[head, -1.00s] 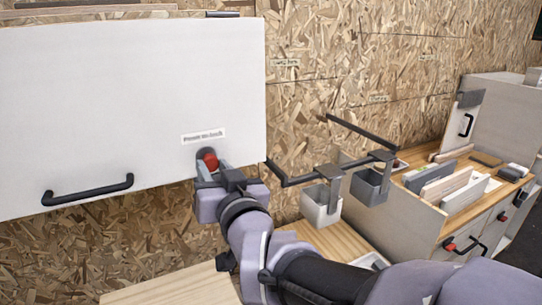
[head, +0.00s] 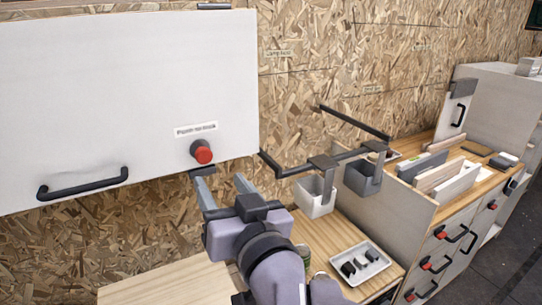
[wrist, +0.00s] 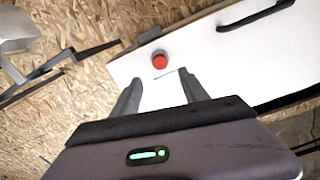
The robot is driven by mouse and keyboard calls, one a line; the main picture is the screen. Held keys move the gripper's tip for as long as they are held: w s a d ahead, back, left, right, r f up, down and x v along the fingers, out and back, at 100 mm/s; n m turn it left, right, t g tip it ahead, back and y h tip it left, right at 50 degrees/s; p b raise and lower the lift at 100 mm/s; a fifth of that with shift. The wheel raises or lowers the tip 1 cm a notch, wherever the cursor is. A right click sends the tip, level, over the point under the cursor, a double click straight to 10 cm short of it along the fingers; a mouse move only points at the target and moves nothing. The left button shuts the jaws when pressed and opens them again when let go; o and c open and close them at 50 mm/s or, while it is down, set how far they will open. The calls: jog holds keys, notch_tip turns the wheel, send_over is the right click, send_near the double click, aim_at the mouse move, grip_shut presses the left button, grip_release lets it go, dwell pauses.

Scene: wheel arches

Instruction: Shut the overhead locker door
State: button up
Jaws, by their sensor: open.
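The overhead locker door (head: 110,95) is a large white panel at the upper left of the head view, with a black bar handle (head: 84,184) near its lower edge. A red push-to-lock knob (head: 203,153) stands out at its lower right corner, under a small label (head: 196,130). The knob also shows in the wrist view (wrist: 159,61). I cannot tell whether the door is fully shut. My gripper (head: 222,184) is open and empty, just below and in front of the knob, apart from it. In the wrist view its fingertips (wrist: 160,79) straddle the line towards the knob.
A rail (head: 320,164) with a white bin (head: 315,197) and a grey bin (head: 362,178) stands right of the door. Below are a wooden worktop (head: 315,240) and a white tray (head: 372,254) of small parts. A cabinet with drawers (head: 455,235) stands further right.

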jog(key=b+v, duration=0.5)
jog(key=v, duration=0.3)
jog(key=shift+s+d, duration=0.25)
jog(key=shift+s, duration=0.05)
jog(key=s+d+f+m+g+h, duration=0.3)
jog(key=d+f+m+g, duration=0.1)
jog(key=d+f, duration=0.4)
jog(key=s+d+f+m+g+h, duration=0.3)
jog(key=d+f, duration=0.5)
jog(key=f, duration=0.4)
jog(key=m+g+h, duration=0.1)
jog(key=g, duration=0.1)
jog(key=shift+s+f+g, duration=0.2)
jog(key=shift+s+g, duration=0.1)
jog(key=shift+s, duration=0.1)
jog(key=shift+d, duration=0.1)
